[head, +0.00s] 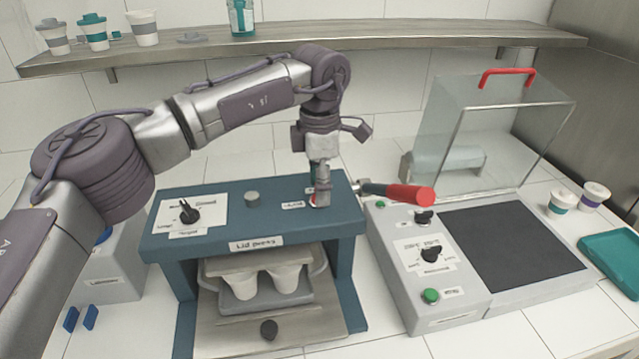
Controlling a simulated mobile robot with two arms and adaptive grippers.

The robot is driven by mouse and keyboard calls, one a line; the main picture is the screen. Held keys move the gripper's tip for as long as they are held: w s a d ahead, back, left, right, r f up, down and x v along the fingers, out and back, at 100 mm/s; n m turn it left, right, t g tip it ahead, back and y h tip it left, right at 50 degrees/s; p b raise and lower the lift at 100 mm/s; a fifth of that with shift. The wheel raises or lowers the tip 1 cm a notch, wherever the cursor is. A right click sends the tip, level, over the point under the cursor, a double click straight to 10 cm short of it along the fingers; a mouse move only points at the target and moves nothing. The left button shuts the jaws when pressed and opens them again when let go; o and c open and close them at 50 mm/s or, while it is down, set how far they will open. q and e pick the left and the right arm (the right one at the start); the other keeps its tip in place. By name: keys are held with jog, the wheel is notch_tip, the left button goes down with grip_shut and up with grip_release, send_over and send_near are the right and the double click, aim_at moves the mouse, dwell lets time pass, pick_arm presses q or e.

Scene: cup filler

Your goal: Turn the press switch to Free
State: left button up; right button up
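The blue lid press (170,246) stands in the middle of the counter. A black rotary knob (188,211) sits on a white label plate at the left of its top. My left gripper (321,202) points down at the right of the press top, beside small white labels (293,206) too small to read. A bit of red shows at its fingertips; the gripper hides most of whatever is there. I cannot tell whether its fingers are open or touching anything, nor which setting the switch is on. My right gripper is not in view.
A lever with a red handle (410,195) sticks out right of the press. Two white cups (285,278) sit in a holder under the press. A grey control unit (412,282) with a dark pad and raised clear cover (480,130) stands at right.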

pick_arm(q)
jog(key=shift+o, duration=1.4)
notch_tip(320, 180, up, 12)
